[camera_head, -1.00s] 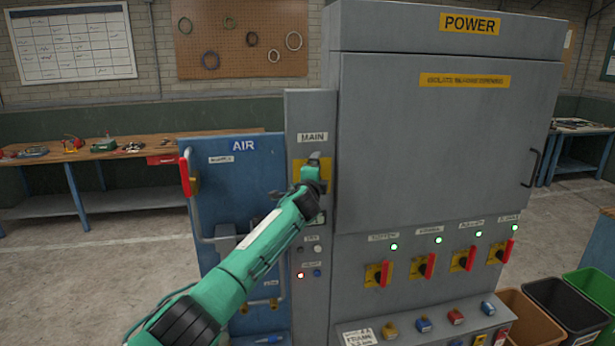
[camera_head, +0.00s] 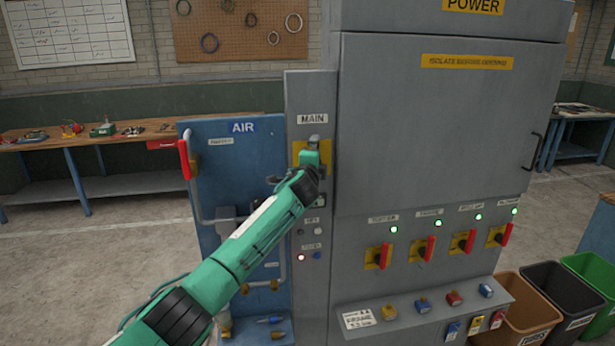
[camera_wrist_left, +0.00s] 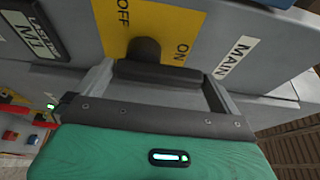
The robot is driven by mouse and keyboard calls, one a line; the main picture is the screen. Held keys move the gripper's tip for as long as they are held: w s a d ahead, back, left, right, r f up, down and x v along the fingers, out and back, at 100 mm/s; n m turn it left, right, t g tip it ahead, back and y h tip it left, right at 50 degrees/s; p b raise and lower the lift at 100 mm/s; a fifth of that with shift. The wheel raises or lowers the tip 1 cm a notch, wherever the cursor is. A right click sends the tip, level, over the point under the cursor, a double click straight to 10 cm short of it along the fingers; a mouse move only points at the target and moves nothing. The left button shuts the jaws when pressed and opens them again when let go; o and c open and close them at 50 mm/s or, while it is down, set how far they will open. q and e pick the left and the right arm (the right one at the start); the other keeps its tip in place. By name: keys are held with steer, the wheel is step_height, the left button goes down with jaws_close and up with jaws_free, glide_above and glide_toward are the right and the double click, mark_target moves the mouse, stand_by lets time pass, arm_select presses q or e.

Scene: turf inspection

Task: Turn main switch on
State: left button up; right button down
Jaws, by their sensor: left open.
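The main switch's yellow plate (camera_head: 298,152) sits under the MAIN label (camera_head: 312,118) on the narrow grey column. My left gripper (camera_head: 313,144) is in front of this plate and hides most of the switch in the head view. In the left wrist view the yellow plate (camera_wrist_left: 185,30) shows OFF and ON lettering. A dark round hub (camera_wrist_left: 145,48) stands on it, with a dark bar-shaped handle (camera_wrist_left: 160,73) in front. My left gripper (camera_wrist_left: 158,82) is open, with its fingers at either end of the handle. Contact with the handle cannot be told. My right gripper is not in view.
The blue AIR panel (camera_head: 235,170) with a red lever (camera_head: 184,160) stands left of the column. The large grey POWER cabinet (camera_head: 440,150) on the right has several red-handled switches under lit green lights. Bins (camera_head: 530,318) stand at lower right.

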arm_select(q)
steer(key=s+a+b, duration=0.2)
steer(key=s+b, duration=0.2)
steer(key=s, duration=0.7)
steer(key=shift+s, duration=0.4)
